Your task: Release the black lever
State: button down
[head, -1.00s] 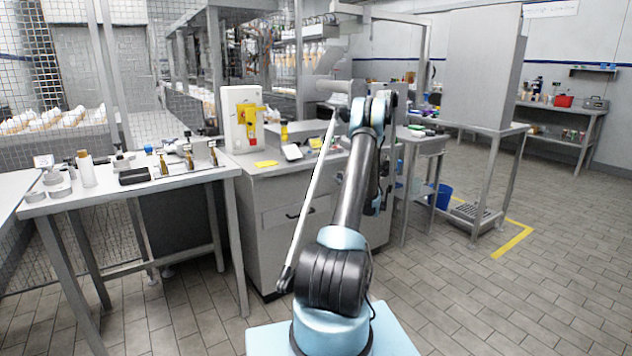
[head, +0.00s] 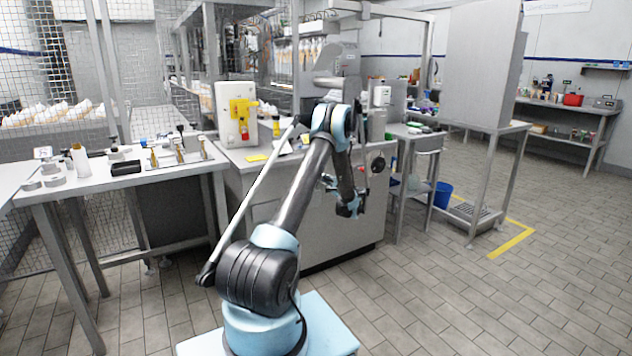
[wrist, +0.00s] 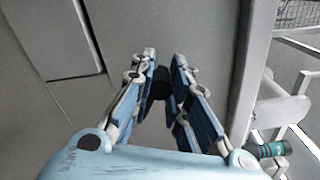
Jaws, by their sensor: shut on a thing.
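My gripper (head: 350,206) hangs at the front right of the grey cabinet. In the wrist view my gripper (wrist: 163,66) has its two blue fingers closed in on a dark, rounded piece, the black lever (wrist: 161,86). The fingers stand on either side of it, close to the cabinet's grey face. Only part of the lever shows between the fingers, and its shaft or mount is hidden. In the head view the gripper and arm cover the lever, so I cannot pick it out there.
The grey cabinet (head: 285,230) carries a white box with a yellow part (head: 237,113). A black round knob (head: 378,163) is on its right side. A cluttered table (head: 110,185) stands at left, a metal stand with a blue bucket (head: 443,194) at right.

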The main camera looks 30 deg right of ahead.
jog(key=shift+s+a+f, duration=0.1)
jog(key=shift+s, duration=0.05)
dwell(0.3)
jog(key=c, duration=1.5)
grip_release()
jog(key=s, duration=1.2)
